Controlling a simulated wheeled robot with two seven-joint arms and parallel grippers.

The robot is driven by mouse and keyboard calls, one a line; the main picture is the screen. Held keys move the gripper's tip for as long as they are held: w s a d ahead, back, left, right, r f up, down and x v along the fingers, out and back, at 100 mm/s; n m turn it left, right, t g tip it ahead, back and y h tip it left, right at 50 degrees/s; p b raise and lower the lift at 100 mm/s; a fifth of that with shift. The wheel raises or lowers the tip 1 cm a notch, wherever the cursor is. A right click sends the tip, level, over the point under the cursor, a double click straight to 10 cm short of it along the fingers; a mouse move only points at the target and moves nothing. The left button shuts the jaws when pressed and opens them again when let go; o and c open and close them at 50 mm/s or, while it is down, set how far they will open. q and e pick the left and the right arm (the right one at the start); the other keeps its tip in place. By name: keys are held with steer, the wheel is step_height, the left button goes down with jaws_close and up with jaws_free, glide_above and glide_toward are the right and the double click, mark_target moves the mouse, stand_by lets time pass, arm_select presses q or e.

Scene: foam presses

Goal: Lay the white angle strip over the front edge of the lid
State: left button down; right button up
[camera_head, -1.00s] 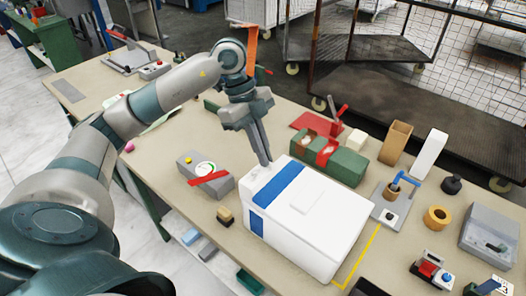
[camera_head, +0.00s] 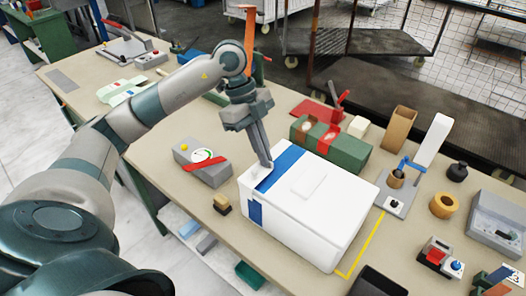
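The white box with its lid (camera_head: 335,192) stands on the bench, a blue band across the lid and down one side. My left gripper (camera_head: 266,165) points down at the lid's left end, beside the blue band. Its fingers look close together. A small pale piece (camera_head: 256,172) shows at the fingertips against the white lid. It may be the white angle strip, but I cannot tell whether it is gripped or lies on the lid. My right gripper is not in view.
A grey device with a yellow button (camera_head: 203,162) and a small tan-and-dark block (camera_head: 222,204) are left of the box. A green case (camera_head: 345,152), brown holder (camera_head: 398,128) and upright white block (camera_head: 433,140) stand behind and right. Yellow tape (camera_head: 362,245) marks the bench.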

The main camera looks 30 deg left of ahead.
arm_select(q)
steer(key=shift+f, duration=0.4)
steer(key=shift+w+f, duration=0.25)
steer(key=shift+f, duration=0.1)
steer(key=c, duration=1.9)
jaws_free()
steer(key=shift+c, duration=0.2)
